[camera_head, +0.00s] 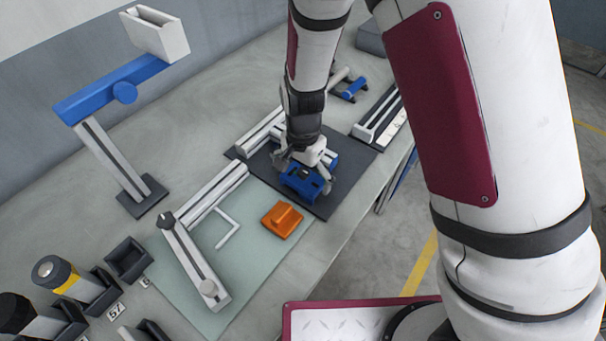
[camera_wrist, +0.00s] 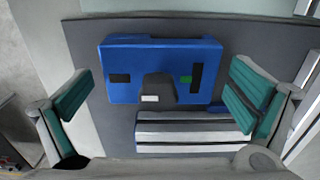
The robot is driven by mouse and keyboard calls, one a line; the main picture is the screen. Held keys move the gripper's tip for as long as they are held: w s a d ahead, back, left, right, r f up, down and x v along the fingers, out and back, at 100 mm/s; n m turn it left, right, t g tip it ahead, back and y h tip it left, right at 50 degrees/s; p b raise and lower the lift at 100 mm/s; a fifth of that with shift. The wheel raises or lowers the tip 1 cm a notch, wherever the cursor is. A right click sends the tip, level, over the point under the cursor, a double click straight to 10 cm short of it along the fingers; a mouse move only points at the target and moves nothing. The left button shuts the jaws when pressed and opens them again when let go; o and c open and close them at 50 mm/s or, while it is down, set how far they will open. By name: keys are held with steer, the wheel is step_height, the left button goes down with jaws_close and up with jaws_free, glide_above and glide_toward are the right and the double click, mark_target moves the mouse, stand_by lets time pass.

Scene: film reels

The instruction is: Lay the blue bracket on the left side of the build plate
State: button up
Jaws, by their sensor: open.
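A blue block-like part, which looks like the blue bracket (camera_head: 301,184), lies on a dark grey plate (camera_head: 345,190) below my gripper (camera_head: 305,172). In the wrist view the blue bracket (camera_wrist: 125,60) has dark slots, a small green spot and a dark raised middle. My gripper (camera_wrist: 160,110) is open, its green-padded fingers apart to either side of the bracket's near part. I see no contact. A grey ribbed piece (camera_wrist: 190,130) lies beside the bracket, nearer the gripper. I cannot tell whether the dark plate or the pale green mat (camera_head: 262,255) is the build plate.
An orange part (camera_head: 282,219) and a white L-shaped mark (camera_head: 228,228) are on the green mat, beside grey angled rails (camera_head: 195,262). A blue-armed stand (camera_head: 115,160) rises at the left. Dark bins (camera_head: 128,260) stand at the front left. The table's edge runs along the right.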

step_height(320, 180, up, 12)
steer(key=shift+r, duration=0.2)
steer(key=s+d+r+n+t+y, duration=0.1)
steer(key=s+d+r+n+t, duration=0.3)
steer(key=d+r, duration=0.75)
steer(key=s+d+r+n, duration=0.1)
steer(key=s+d+r, duration=0.2)
steer(key=s, duration=0.3)
steer(key=s+d+r+n+t+h, duration=0.1)
steer(key=s+d+r+n, duration=0.1)
steer(key=s+r, duration=0.3)
steer(key=s+d, duration=0.1)
steer(key=s, duration=0.1)
steer(key=shift+s+d+r+n, duration=0.15)
steer(key=shift+s+d+n, duration=0.15)
steer(key=shift+d, duration=0.1)
